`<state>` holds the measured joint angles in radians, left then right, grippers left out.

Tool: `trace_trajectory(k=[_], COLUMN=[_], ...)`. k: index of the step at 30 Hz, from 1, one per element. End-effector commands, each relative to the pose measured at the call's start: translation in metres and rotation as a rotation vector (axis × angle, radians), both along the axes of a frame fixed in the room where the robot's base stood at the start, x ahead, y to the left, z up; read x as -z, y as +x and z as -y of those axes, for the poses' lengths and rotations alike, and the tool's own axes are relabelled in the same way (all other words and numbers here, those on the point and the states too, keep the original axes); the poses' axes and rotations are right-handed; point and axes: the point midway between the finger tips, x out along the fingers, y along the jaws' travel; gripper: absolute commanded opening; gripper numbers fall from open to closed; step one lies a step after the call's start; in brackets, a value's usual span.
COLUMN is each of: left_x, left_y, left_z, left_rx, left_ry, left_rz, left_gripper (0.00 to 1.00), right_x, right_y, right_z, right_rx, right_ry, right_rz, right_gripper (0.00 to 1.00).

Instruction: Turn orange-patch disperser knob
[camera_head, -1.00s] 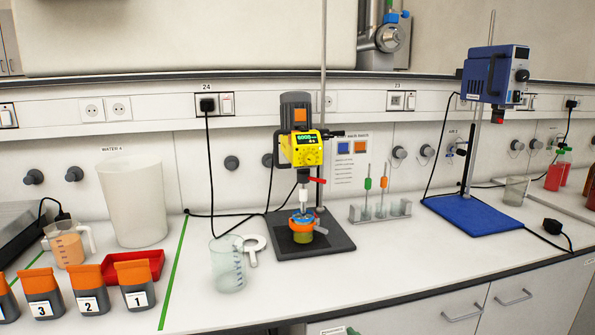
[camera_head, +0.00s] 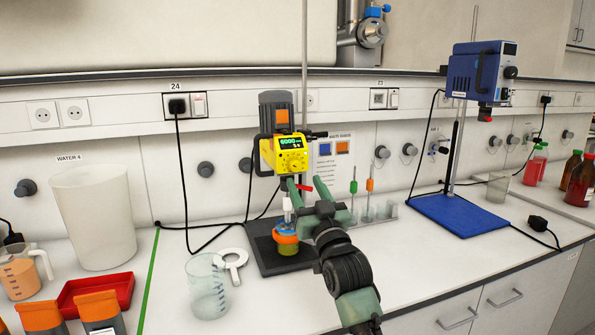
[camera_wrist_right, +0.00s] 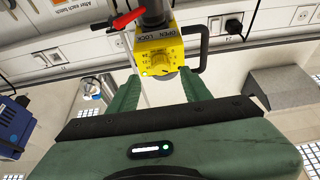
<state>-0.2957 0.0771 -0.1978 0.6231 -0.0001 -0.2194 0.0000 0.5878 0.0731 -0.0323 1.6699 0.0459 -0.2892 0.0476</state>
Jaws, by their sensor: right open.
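The orange-patch disperser (camera_head: 283,118) has a grey motor with an orange patch and a yellow front with a lit display reading about 6000. Its round yellow knob (camera_head: 299,165) sits below the display. In the right wrist view the knob (camera_wrist_right: 160,62) shows upside down, near "OPEN LOCK" lettering. My right gripper (camera_head: 305,184) is open and empty, with its green fingers pointing up at the disperser just below the knob. In the wrist view its fingertips (camera_wrist_right: 160,78) lie either side of the knob; contact cannot be told. My left gripper is out of view.
An orange-banded vessel (camera_head: 287,240) stands under the shaft on a dark base, partly behind my arm. A glass beaker (camera_head: 207,290) and white ring are to the left. A blue stirrer (camera_head: 480,75) stands right. A red lever (camera_wrist_right: 128,18) is near the knob.

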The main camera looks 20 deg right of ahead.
Motion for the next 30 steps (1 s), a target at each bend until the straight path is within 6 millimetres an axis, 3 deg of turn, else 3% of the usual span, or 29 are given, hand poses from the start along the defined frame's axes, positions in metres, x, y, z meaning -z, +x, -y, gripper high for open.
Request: trace_trajectory(k=[4, 9, 22, 27, 30], left_x=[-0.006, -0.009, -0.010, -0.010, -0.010], left_y=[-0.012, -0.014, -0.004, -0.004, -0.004], left_z=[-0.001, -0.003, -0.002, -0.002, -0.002], left_rx=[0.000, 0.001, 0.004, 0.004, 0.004], left_ry=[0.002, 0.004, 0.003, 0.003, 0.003], left_rz=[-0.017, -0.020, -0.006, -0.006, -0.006], left_gripper=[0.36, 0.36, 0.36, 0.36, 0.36], right_x=[-0.012, -0.018, -0.020, -0.020, -0.020], right_y=[0.023, 0.041, 0.049, 0.049, 0.049], right_z=[-0.001, -0.002, -0.002, -0.002, -0.002], right_rx=[0.000, -0.001, -0.001, -0.001, -0.001], right_ry=[0.000, 0.000, 0.000, 0.000, 0.000], right_rz=[-0.001, -0.001, -0.002, -0.002, -0.002], right_gripper=[0.49, 0.49, 0.49, 0.01, 0.00])
